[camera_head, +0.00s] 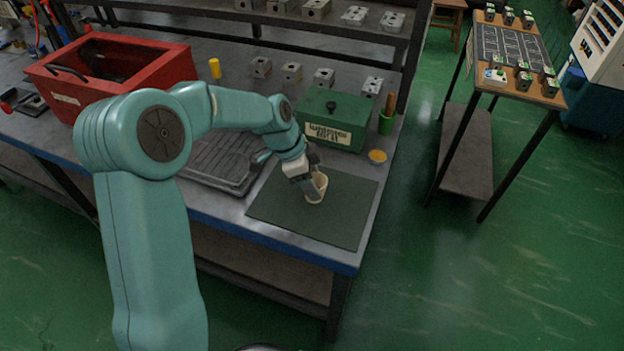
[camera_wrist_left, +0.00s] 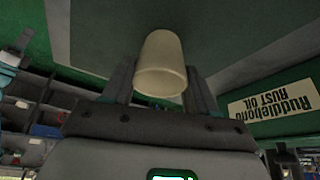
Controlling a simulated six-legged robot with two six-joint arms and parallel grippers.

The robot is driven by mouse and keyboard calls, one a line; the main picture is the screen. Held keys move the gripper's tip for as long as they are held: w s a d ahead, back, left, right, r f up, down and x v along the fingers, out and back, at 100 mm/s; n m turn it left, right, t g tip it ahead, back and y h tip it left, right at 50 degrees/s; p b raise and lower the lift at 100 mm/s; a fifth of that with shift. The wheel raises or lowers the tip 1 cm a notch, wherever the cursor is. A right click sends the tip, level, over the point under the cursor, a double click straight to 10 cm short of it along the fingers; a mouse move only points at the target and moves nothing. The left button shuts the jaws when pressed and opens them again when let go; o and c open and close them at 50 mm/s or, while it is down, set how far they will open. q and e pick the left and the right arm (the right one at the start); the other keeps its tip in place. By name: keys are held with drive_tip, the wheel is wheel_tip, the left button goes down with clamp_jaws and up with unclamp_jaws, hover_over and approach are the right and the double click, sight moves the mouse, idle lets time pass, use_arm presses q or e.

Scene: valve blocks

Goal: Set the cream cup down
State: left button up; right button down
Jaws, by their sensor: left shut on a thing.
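The cream cup (camera_head: 319,186) is over the dark green mat (camera_head: 345,222) on the workbench in the head view. My left gripper (camera_head: 312,184) is shut on the cup, with its fingers at the cup's sides. In the left wrist view the cup (camera_wrist_left: 161,66) sits between the two fingers (camera_wrist_left: 160,85). The cup looks close to upright, and its base is near or on the mat; I cannot tell whether it touches. My right gripper is not in view.
A green box (camera_head: 333,120) stands just behind the mat, with a green holder (camera_head: 386,123) and a small yellow disc (camera_head: 377,156) at its right. A grey ribbed tray (camera_head: 222,160) lies left of the mat. A red bin (camera_head: 120,62) stands farther left. The mat's front is bare.

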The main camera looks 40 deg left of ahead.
use_arm(q)
drive_tip(key=shift+r, duration=0.15)
drive_tip(key=o, duration=1.1)
drive_tip(key=shift+f, duration=0.2)
drive_tip(key=shift+r, duration=0.1)
drive_tip(key=shift+r, duration=0.25)
drive_tip(key=v, duration=1.1)
drive_tip(key=shift+a+r, duration=0.1)
drive_tip(key=shift+r, duration=0.2)
drive_tip(key=shift+s, duration=0.1)
